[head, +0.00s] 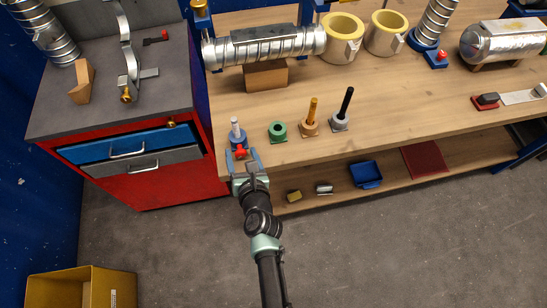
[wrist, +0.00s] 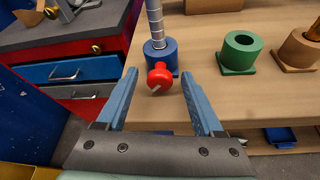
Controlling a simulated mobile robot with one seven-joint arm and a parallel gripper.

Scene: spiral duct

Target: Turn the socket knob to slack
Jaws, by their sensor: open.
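The red socket knob (wrist: 159,76) sticks out of the front of a blue socket (wrist: 160,53) at the table's front left edge. A white marker line shows slanted on its face. A ribbed grey rod stands upright in this socket. In the head view the knob (head: 241,153) is small and partly hidden by my gripper. My gripper (head: 244,165) is open, its blue fingers on either side of the knob in the wrist view. I cannot tell whether the fingertips touch it.
Green (head: 277,131), tan (head: 309,127) and grey (head: 340,123) sockets stand to the right on the table. A red cabinet (head: 160,188) with drawers is on the left. Another blue socket with a red knob (head: 442,56) stands farther back.

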